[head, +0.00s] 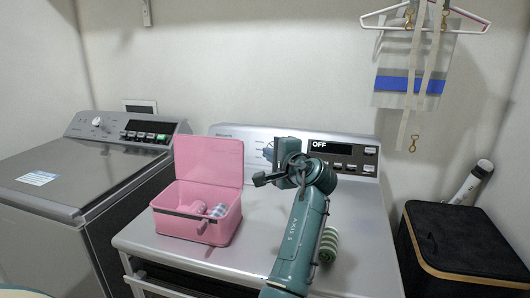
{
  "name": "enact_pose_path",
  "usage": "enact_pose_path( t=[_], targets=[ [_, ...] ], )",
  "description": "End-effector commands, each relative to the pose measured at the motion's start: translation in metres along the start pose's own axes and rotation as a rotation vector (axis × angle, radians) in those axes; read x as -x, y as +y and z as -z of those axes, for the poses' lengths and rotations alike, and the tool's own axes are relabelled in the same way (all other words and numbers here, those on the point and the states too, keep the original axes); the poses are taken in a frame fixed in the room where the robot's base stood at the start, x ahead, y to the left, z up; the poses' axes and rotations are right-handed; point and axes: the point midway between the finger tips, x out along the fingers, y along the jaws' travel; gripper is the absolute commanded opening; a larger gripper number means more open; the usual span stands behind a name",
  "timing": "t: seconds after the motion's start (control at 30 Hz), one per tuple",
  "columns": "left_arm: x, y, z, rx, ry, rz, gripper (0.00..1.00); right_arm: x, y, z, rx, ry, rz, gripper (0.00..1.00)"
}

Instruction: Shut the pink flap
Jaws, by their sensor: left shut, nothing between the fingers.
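A pink box (183,225) stands on the white machine top. Its pink flap (209,160) is open and stands nearly upright at the back edge. A pink item (196,208) and a blue-and-white checked item (218,211) lie inside, and a grey clasp piece shows at the front. My left gripper (262,180) is shut and empty, in the air to the right of the flap, pointing left. In the picture there is a gap between it and the flap. My right gripper is not in view.
A green-and-white striped roll (328,246) lies on the white machine (150,241), right of my arm. A grey topload washer (88,168) stands at the left, and a black hamper (462,240) at the right. A hanger (425,14) with cloth hangs on the wall.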

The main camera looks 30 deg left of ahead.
Motion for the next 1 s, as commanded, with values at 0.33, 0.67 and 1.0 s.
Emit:
enact_pose_path(
  t=[0.33, 0.67, 1.0],
  targets=[
    [-0.065, -0.002, -0.001, 0.001, -0.001, 0.000, 0.00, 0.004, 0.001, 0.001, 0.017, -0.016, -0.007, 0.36],
    [-0.070, -0.001, -0.015, 0.005, 0.002, -0.001, 0.00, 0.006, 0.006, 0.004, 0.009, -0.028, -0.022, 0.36],
    [-0.057, 0.000, -0.031, 0.004, 0.002, 0.000, 0.00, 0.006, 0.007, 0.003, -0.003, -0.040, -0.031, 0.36]
  ],
)
